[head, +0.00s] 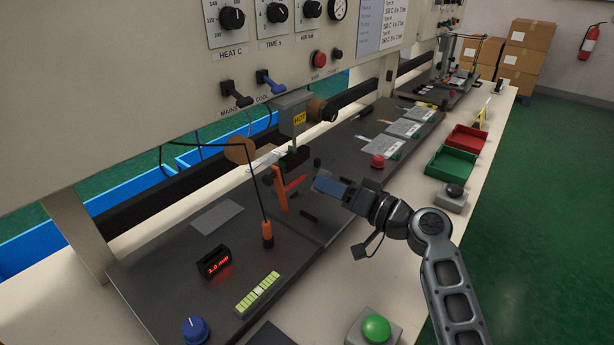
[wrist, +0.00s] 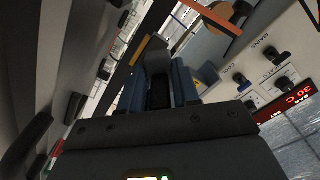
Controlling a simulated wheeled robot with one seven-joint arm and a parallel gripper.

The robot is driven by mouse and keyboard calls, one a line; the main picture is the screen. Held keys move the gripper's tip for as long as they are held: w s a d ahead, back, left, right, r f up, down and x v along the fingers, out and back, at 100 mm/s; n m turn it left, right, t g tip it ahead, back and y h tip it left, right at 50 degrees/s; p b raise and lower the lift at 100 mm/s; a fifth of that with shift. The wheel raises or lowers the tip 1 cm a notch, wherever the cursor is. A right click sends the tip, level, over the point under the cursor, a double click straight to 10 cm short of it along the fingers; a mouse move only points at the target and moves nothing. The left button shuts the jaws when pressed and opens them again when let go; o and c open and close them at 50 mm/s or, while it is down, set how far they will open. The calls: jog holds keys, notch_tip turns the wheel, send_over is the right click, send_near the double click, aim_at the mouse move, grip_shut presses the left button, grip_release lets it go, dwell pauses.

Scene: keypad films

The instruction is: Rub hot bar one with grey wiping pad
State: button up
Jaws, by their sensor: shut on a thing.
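The hot bar (head: 292,158) is a dark block under a grey head with a yellow HOT label (head: 299,118), above the dark bench plate in the head view. My gripper (head: 330,186), with blue fingers, is to the right of and a little nearer than the bar, apart from it. In the wrist view my gripper (wrist: 159,85) is shut on a dark piece between its fingers, which I take to be the grey wiping pad (wrist: 159,92). In the head view the fingers hide most of the pad. Its lower face cannot be seen.
An orange upright (head: 280,188) with a red arm stands between my gripper and the near left bench. An orange-handled probe (head: 267,234) hangs on a cable. A green tray (head: 451,165) and red tray (head: 466,139) lie further right.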

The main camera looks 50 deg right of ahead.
aim_at(308, 154)
jog(key=shift+w+a+r+p, duration=0.1)
jog(key=shift+w+p, duration=0.3)
jog(key=shift+w, duration=2.75)
jog(key=shift+w, duration=1)
jog(key=shift+d+b, duration=1.25)
jog(key=shift+d, duration=0.7)
jog(key=shift+w+d+b, duration=0.1)
jog(key=shift+d+b, duration=0.75)
jog(key=shift+d, duration=0.45)
jog(key=shift+d+b, duration=0.4)
jog(key=shift+d, duration=0.2)
